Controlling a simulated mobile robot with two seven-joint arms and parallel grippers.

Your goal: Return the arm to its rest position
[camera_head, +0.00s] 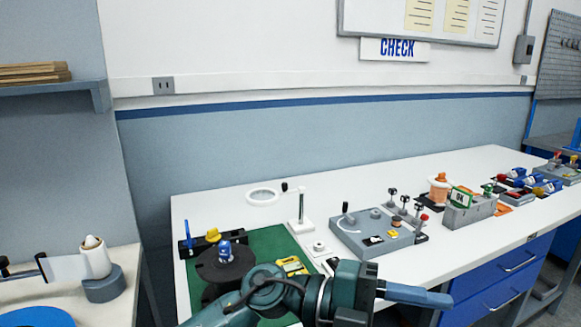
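My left arm (265,291) comes in from the lower left, low over the front of the white workbench (330,198). It lies in front of the green mat (266,240). My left gripper (430,298) points to the right, past the bench's front edge in the picture. It is seen from the side as a blue finger, so its opening does not show. Nothing is seen hanging from it. My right gripper is not in view.
A black round fixture (224,268) with a blue part sits on the mat behind my arm. A grey control box (372,232) and a magnifier ring (262,196) stand on the bench. Blue drawers (500,282) are below at right. A side table (120,255) is left.

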